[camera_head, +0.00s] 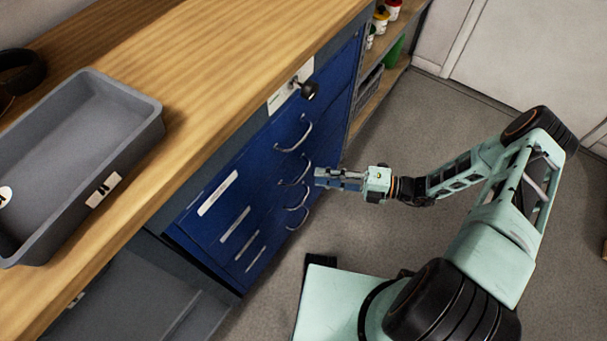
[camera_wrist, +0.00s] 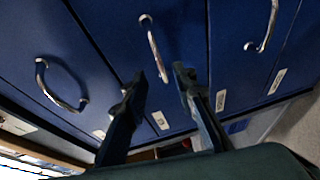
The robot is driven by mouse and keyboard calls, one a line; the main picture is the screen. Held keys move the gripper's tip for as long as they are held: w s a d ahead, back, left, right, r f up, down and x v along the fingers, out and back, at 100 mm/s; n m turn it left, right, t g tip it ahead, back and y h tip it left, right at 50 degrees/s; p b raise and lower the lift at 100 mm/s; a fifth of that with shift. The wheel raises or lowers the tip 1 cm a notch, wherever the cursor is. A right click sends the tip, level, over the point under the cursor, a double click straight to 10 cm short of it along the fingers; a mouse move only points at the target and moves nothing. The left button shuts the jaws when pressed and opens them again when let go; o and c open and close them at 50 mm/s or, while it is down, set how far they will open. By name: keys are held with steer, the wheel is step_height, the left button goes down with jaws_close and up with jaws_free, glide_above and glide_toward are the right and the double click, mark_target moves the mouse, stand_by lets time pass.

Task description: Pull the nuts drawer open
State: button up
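A blue drawer cabinet (camera_head: 268,160) under the workbench has several stacked drawers, each with a silver bow handle and a white label. The label writing is too small to read, so I cannot tell which drawer is the nuts drawer. My gripper (camera_head: 318,177) is beside the second handle from the top (camera_head: 297,172) in the head view. In the wrist view, my gripper (camera_wrist: 160,73) is open and empty, its two dark fingers apart. One handle (camera_wrist: 154,45) lies just beyond the fingertips, roughly in line with the gap. The drawers look shut.
A grey tray (camera_head: 135,130) stands on the wooden bench top (camera_head: 215,80). A black knob (camera_head: 309,90) sticks out above the drawers. Shelves with jars (camera_head: 380,18) are beyond the cabinet. The floor (camera_head: 400,125) beside my arm is clear.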

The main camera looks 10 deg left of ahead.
mark_target(303, 174)
steer(key=a, duration=0.6)
steer(key=shift+a+f, duration=0.3)
steer(key=shift+f, duration=0.05)
jaws_close()
